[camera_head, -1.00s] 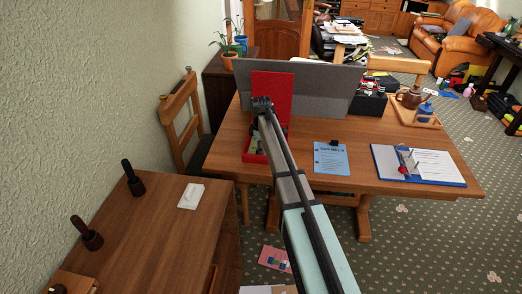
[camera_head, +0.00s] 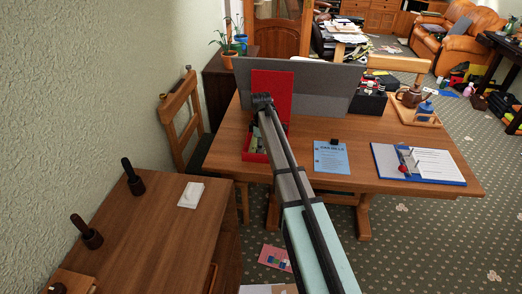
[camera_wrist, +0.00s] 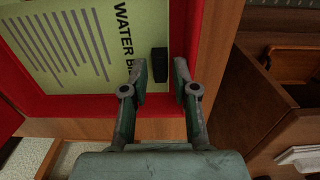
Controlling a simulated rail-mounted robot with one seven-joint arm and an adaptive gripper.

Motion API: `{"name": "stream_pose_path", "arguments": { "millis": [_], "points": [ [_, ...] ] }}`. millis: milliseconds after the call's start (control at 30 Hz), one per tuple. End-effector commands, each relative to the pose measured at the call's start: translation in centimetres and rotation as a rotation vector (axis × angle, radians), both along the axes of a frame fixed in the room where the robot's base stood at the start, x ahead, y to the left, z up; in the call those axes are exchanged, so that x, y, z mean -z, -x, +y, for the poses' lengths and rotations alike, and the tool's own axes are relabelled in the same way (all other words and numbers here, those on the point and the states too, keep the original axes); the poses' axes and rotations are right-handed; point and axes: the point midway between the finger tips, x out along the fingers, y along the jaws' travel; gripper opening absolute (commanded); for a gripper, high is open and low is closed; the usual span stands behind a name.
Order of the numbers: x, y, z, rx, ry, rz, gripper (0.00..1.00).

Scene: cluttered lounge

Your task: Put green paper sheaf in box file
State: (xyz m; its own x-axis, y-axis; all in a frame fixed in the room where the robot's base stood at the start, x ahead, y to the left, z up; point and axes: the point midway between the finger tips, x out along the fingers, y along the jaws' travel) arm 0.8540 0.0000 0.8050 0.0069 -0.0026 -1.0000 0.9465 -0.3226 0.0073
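The red box file (camera_head: 271,88) stands on the far wooden table with its lid upright, partly hidden behind my arm. The pale green paper sheaf (camera_wrist: 75,45) lies inside the red walls of the box file (camera_wrist: 105,104) in the wrist view, with large black print and a black clip (camera_wrist: 159,64) near its edge. A bit of green shows in the box in the head view. My gripper (camera_wrist: 160,78) is open, its two fingers apart above the box's near edge, with the clip visible between and beyond the fingertips. I see nothing held.
A blue sheaf (camera_head: 330,160) with a black clip and a blue folder with white paper (camera_head: 436,165) lie on the table to the right. A grey panel (camera_head: 325,85) stands behind the box. A teapot (camera_head: 411,97) sits on a tray at right. Bare wood lies between.

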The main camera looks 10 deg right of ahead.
Motion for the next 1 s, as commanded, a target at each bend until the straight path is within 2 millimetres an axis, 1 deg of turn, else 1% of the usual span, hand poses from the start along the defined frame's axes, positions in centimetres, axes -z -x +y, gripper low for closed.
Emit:
{"name": "stream_pose_path", "arguments": {
  "millis": [300, 400, 500, 600, 700, 1000],
  "points": [
    [-6.1, -0.1, 0.0, 0.000, 0.000, -0.004, 0.28],
    [-7.8, -0.1, 0.0, 0.000, 0.000, -0.004, 0.28],
    [-9.0, -0.1, 0.0, 0.000, 0.000, -0.003, 0.28],
    [-9.9, 0.0, 0.0, 0.000, 0.000, -0.003, 0.28],
    [-10.3, 0.0, 0.0, 0.000, 0.000, -0.001, 0.28],
    [-10.4, 0.1, 0.0, 0.000, 0.000, -0.001, 0.28]
  ]
}}
